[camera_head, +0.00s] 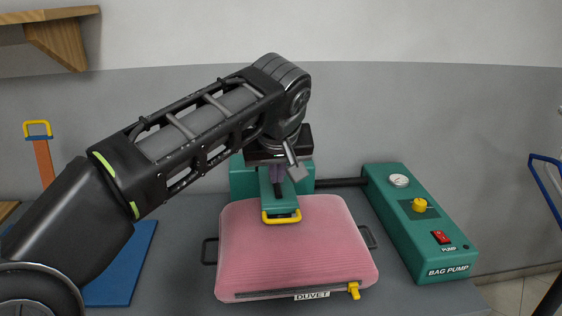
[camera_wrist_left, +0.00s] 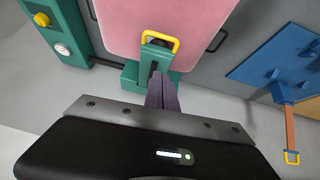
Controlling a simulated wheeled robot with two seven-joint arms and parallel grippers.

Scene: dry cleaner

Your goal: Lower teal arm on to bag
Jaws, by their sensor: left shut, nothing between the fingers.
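The teal arm (camera_head: 281,203) with a yellow handle (camera_head: 282,217) lies out over the back edge of the pink duvet bag (camera_head: 295,255). The arm appears low at the bag; whether it touches cannot be told. My left gripper (camera_head: 278,185) is above the teal arm near its base, its fingers shut and empty. In the left wrist view the shut fingers (camera_wrist_left: 161,92) point at the teal base, and the yellow handle (camera_wrist_left: 160,40) lies beyond them on the bag. My right gripper is not in view.
The teal bag pump (camera_head: 420,225) stands right of the bag, joined by a black hose (camera_head: 340,182). A blue board (camera_head: 122,265) lies left on the grey table. A wooden shelf (camera_head: 55,35) is at upper left. A blue-framed item (camera_head: 546,180) is at far right.

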